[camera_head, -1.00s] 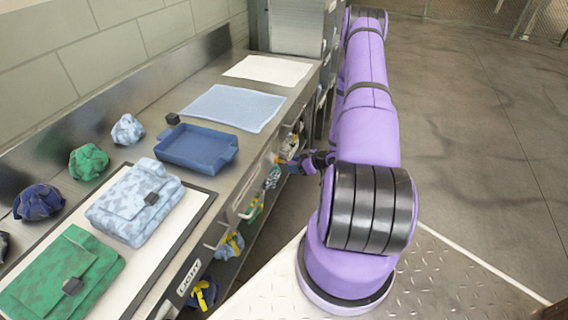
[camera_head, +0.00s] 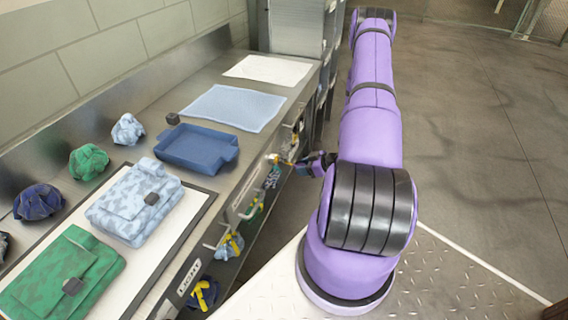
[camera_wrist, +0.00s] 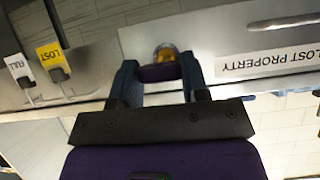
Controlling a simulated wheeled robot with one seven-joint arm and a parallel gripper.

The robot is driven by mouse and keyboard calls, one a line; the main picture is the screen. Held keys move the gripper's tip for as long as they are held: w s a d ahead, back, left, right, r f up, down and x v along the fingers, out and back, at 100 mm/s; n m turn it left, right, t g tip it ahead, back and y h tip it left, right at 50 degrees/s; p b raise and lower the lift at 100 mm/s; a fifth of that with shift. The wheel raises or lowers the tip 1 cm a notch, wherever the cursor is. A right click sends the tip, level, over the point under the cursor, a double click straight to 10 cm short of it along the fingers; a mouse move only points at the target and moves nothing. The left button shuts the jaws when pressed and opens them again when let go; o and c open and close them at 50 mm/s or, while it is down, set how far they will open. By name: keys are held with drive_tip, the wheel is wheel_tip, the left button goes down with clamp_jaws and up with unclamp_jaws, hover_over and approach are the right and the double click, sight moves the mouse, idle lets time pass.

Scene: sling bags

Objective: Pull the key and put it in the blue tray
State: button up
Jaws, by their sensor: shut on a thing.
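In the wrist view my gripper (camera_wrist: 158,78) is shut on a dark purple piece (camera_wrist: 160,73), which looks like the key's head. A round brass lock (camera_wrist: 165,53) sits right behind it on the metal counter front. I cannot tell whether the key's shaft is still in the lock. In the head view my gripper (camera_head: 308,164) is beside the counter front, with a gap to the brass lock (camera_head: 273,158). The blue tray (camera_head: 196,149) lies on the counter, to the left of and above my gripper, and looks empty.
A light blue mat (camera_head: 231,108) lies behind the tray. Sling bags (camera_head: 135,204) and crumpled cloth bundles (camera_head: 88,161) lie to the left. Handles and hooks with tags (camera_wrist: 53,57) stick out of the counter front. The floor at right is clear.

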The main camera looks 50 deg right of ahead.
drive_tip(key=shift+s, duration=0.15)
drive_tip(key=shift+s+d, duration=0.25)
drive_tip(key=shift+s, duration=0.35)
drive_tip(key=shift+s+d, duration=0.3)
drive_tip(key=shift+s, duration=0.3)
drive_tip(key=shift+s+d, duration=0.25)
drive_tip(key=shift+s, duration=0.35)
